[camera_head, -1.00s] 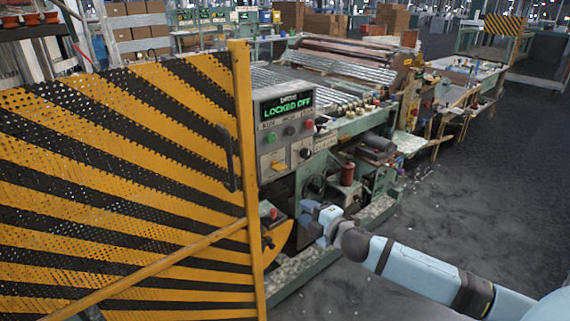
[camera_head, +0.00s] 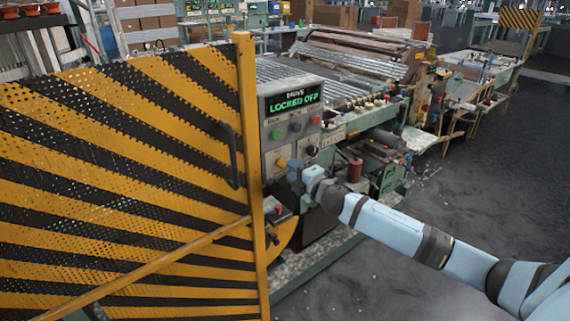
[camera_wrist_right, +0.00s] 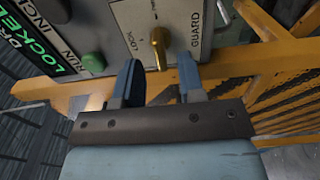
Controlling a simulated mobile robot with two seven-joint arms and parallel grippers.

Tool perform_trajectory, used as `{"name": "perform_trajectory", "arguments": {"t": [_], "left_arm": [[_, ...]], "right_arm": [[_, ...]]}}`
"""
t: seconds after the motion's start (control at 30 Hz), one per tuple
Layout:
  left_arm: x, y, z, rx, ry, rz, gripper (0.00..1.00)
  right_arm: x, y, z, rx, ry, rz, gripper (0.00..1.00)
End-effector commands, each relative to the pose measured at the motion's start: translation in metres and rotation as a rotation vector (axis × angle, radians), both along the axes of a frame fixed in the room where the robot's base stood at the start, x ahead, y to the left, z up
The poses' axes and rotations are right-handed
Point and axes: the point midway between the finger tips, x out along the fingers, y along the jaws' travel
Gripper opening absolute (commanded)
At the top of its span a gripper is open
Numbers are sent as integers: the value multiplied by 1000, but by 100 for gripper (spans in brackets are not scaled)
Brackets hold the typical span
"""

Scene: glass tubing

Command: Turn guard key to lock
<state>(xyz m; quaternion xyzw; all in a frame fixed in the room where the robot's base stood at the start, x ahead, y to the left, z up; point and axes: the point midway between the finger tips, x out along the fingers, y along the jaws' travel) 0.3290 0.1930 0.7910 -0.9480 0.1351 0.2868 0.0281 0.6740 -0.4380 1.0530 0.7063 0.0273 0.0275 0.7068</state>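The guard key (camera_wrist_right: 159,45) is a brass-coloured knob on a plate lettered LOCK and GUARD in the right wrist view. In the head view the key (camera_head: 282,162) shows yellow, low on the grey control panel (camera_head: 268,155). My right gripper (camera_wrist_right: 158,74) is open, its two blue fingers apart with the key between and just beyond their tips; I cannot tell whether they touch it. In the head view the right gripper (camera_head: 294,169) is at the panel's lower front, beside the key. My left gripper is out of view.
The yellow-and-black guard gate (camera_head: 130,180) stands left of the panel, its post (camera_head: 250,180) close beside it. A green button (camera_head: 276,134), a red button (camera_head: 315,121) and a black knob (camera_head: 312,151) are near the key. Open floor (camera_head: 440,230) lies at right.

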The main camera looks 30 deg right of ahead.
Motion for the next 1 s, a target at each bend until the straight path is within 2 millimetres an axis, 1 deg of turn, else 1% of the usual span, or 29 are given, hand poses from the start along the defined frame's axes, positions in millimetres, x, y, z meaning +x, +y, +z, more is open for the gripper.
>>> {"name": "perform_trajectory", "arguments": {"t": [0.03, 0.1, 0.2, 0.3, 0.43, 0.67, 0.7, 0.77, 0.8, 1.0], "left_arm": [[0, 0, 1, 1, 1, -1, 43], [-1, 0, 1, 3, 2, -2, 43], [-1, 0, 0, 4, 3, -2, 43], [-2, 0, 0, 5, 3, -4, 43], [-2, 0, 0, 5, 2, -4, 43], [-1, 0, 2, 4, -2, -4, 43], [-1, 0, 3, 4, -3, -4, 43], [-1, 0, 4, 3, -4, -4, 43], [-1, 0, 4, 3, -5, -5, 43], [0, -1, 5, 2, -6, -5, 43]], "right_arm": [[10, 1, 2, 1, -2, -1, 36], [20, 2, 2, 1, -2, 1, 36], [31, 3, 1, 1, -1, 0, 36], [38, 4, 1, 1, -1, 0, 36], [42, 4, 0, 1, 0, 0, 36], [42, 4, 0, 1, 0, 1, 36], [42, 4, 0, 1, 0, 1, 27], [42, 4, 0, 1, 0, 1, 13], [42, 4, 0, 1, 0, 1, 4], [42, 4, 0, -5, 0, 1, 4]]}}
